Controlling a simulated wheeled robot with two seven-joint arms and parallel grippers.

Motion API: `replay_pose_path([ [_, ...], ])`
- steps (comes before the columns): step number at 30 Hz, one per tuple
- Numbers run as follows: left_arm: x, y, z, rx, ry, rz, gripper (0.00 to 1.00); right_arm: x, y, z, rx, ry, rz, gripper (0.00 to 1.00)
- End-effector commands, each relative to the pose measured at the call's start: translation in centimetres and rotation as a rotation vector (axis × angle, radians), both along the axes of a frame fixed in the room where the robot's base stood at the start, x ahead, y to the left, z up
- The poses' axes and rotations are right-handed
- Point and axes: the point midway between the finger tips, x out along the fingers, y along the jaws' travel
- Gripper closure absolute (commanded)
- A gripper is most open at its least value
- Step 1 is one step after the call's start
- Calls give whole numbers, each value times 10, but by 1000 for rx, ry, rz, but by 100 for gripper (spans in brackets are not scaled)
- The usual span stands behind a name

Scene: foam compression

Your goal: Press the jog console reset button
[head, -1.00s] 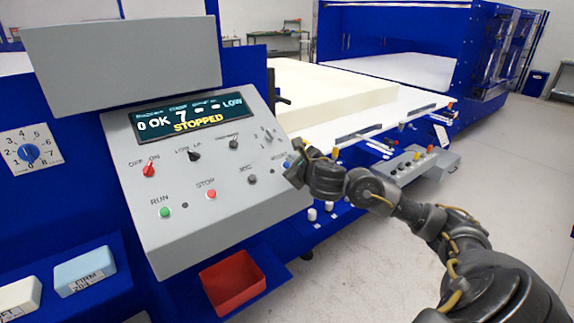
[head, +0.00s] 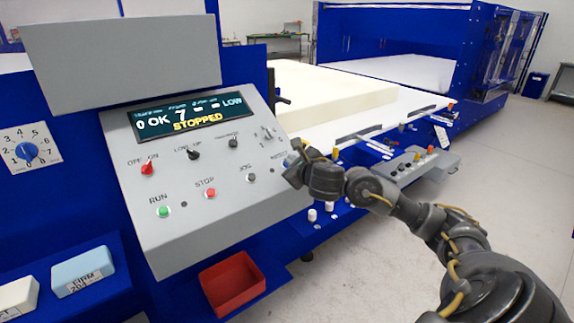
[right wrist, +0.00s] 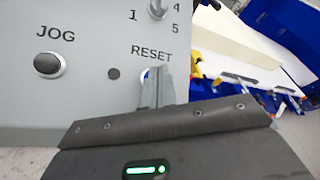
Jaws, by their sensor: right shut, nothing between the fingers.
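The grey jog console (head: 230,210) has a display reading STOPPED, with a green RUN button (head: 163,211), a red STOP button (head: 210,192) and a JOG button (head: 250,178). My right gripper (head: 291,172) is shut and empty at the panel's right edge. In the right wrist view its fingers (right wrist: 156,84) are right under the RESET label. A sliver of the blue reset button (right wrist: 145,74) shows beside the fingertips; the rest is hidden behind them. I cannot tell whether the fingers touch it. The JOG button (right wrist: 49,64) is to the left. My left gripper is not in view.
A red bin (head: 234,284) sits below the console. A blue sponge-like block (head: 82,271) lies at lower left. A foam slab (head: 330,88) lies on the white machine bed behind. A second grey control box (head: 410,166) is right of my gripper.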

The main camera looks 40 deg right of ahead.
Motion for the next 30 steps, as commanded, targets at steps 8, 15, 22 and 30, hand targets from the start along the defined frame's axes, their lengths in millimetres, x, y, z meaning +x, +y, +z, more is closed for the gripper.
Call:
replay_pose_path([
  [8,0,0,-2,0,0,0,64,1,0,-1,0,0,0,100],
  [15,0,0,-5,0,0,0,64,2,0,-3,0,0,0,100],
  [22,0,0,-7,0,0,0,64,3,0,-6,0,0,0,100],
  [30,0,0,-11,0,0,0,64,4,0,-8,0,1,-1,100],
])
